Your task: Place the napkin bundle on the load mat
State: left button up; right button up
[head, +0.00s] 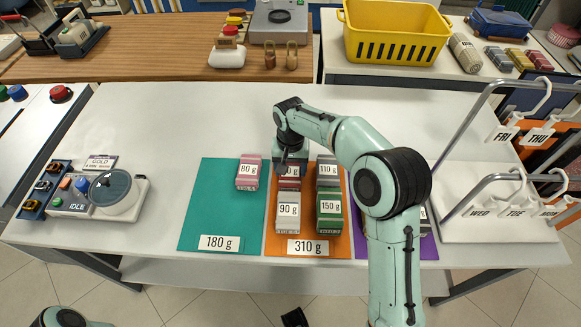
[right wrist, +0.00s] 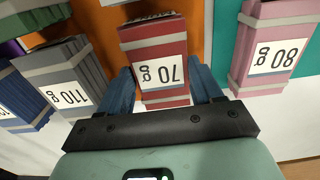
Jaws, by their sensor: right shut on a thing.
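My right gripper (head: 291,165) is shut on a red napkin bundle marked 70 g, at the back left of the orange mat (head: 275,238). In the right wrist view the red bundle (right wrist: 155,58) sits between the two blue fingers; whether it touches the mat I cannot tell. The orange mat, labelled 310 g, also has grey 90 g (head: 288,212), green 150 g (head: 330,212) and grey 110 g (head: 327,172) bundles. A pink 80 g bundle (head: 248,172) lies on the teal mat (head: 210,205), labelled 180 g. A purple mat (head: 428,247) is mostly behind my arm. My left gripper is out of view.
A device with a round lid (head: 112,190) and an IDLE display stands at the left. A metal rack (head: 500,215) with day-tagged hooks stands at the right. A yellow basket (head: 395,35) is on the back table. Most of the teal mat is bare.

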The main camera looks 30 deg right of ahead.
aim_at(290, 171)
jog(key=shift+f, duration=0.15)
jog(key=o, duration=1.1)
notch_tip(290, 171, up, 12)
jog(key=shift+r+p, duration=0.25)
jog(key=shift+p, duration=0.8)
